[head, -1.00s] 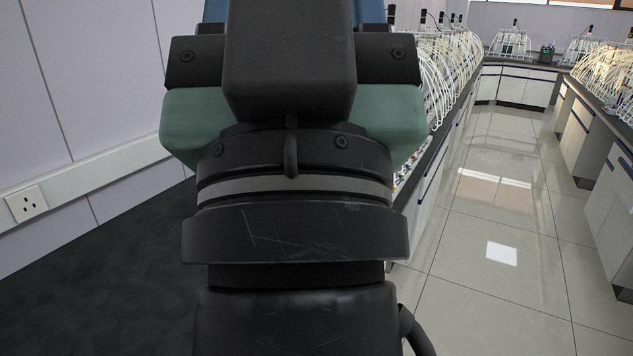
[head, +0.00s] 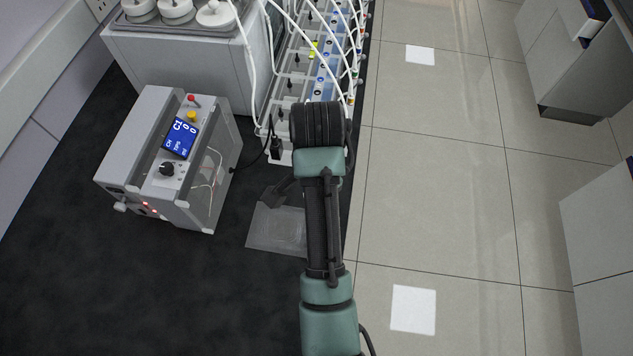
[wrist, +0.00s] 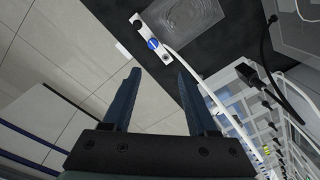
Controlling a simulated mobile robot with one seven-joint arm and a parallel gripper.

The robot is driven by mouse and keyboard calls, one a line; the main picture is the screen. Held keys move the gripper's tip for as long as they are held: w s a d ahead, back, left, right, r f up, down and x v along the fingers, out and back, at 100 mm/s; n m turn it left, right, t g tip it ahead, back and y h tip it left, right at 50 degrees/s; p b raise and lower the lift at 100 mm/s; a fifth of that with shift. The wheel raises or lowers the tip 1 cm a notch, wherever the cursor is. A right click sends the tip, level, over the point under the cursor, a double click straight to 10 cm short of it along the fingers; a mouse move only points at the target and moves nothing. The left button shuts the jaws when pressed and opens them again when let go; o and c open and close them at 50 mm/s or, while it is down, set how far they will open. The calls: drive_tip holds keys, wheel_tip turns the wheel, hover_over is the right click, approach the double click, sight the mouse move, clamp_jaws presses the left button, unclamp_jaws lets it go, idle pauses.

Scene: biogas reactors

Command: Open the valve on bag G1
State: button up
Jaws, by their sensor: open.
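A flat, clear bag (head: 275,232) lies on the dark bench beside my arm; no label is readable on it. In the wrist view the bag (wrist: 185,14) is at the top, cut off by the frame edge. A small white valve with a round blue knob (wrist: 152,43) sits by its edge, with a white tube running from it. My gripper (wrist: 158,75) is open, its two fingers apart and empty, pointing towards the valve. The valve appears beyond the fingertips, apart from them. In the head view my arm hides the valve and most of the gripper.
A grey meter box (head: 180,160) with a blue display stands left of the bag. A larger grey bath unit (head: 185,70) stands behind it. A rack of valves and white tubes (head: 310,65) runs along the bench edge. Open tiled floor (head: 440,200) lies to the right.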

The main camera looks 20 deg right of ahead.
drive_tip(key=shift+g, duration=0.3)
drive_tip(key=f+b, duration=0.1)
drive_tip(key=f, duration=0.8)
drive_tip(key=s+f+b, duration=0.1)
drive_tip(key=f, duration=0.3)
drive_tip(key=shift+a+f+b, duration=0.1)
drive_tip(key=shift+f+b, duration=0.05)
drive_tip(key=shift+b, duration=0.15)
clamp_jaws()
